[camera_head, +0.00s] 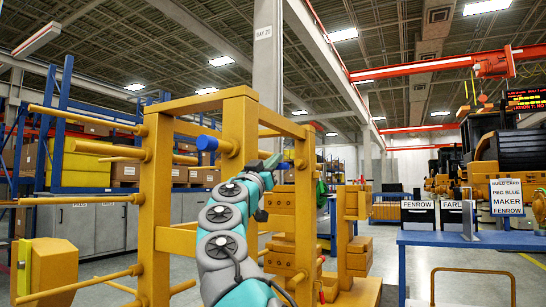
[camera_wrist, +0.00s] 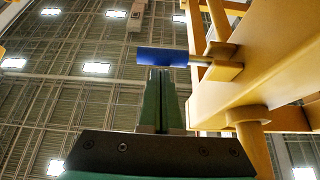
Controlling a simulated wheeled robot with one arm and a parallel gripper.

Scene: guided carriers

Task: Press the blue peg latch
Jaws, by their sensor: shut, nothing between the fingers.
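A blue peg (camera_head: 208,143) sticks out to the left from the near post of a yellow frame (camera_head: 154,210). A second blue piece (camera_head: 286,166) shows at a farther post, close beside my gripper (camera_head: 274,161). In the wrist view a blue peg (camera_wrist: 160,56) on a short metal shaft projects left from a yellow block. My gripper's fingers (camera_wrist: 158,72) are together and empty, their tips just below this peg. I cannot tell whether they touch it. It appears to be the farther blue piece.
Yellow rods (camera_head: 105,149) jut left from the frame. Stacked yellow blocks (camera_head: 288,225) stand behind my arm. A blue table (camera_head: 470,239) at the right holds a card (camera_head: 507,197) reading "PEG BLUE MAKER FENROW" and bins labelled FENROW (camera_head: 418,214) and FARL. Open floor shows between.

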